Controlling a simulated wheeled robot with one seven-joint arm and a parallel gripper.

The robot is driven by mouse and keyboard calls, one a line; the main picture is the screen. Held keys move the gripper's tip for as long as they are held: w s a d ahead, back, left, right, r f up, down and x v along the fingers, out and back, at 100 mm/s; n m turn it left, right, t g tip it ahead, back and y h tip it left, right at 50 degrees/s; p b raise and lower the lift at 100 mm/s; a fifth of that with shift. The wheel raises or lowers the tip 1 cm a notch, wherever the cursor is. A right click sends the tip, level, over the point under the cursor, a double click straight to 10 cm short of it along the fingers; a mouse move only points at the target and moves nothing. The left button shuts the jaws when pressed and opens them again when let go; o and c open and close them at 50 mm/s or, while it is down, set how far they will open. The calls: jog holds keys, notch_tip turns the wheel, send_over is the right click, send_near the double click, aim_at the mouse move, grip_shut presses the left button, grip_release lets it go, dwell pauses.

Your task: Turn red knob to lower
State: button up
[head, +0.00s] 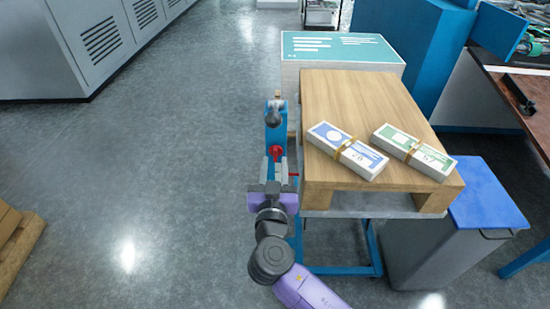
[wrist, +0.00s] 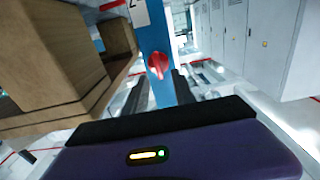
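The red knob (head: 277,152) sits on a blue post (head: 276,128) at the left side of the wooden-topped lift table. In the wrist view the red knob (wrist: 158,65) is near the middle top, on the blue post's face, with its pointed grip running up and down at a slight tilt. My gripper (head: 277,170) is just in front of the knob. In the wrist view its two dark fingers (wrist: 157,92) are apart, one on each side of the post below the knob. Nothing shows between them but the post, and the fingers do not visibly touch the knob.
The wooden pallet board (head: 350,95) bears two banded stacks, one blue-marked (head: 346,150) and one green-marked (head: 412,150). A grey bin with a blue lid (head: 487,195) stands right. A lever with a dark ball (head: 273,116) tops the post.

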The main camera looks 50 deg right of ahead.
aim_at(276, 154)
jog(key=shift+x, duration=1.55)
jog(key=shift+c, duration=0.2)
grip_shut()
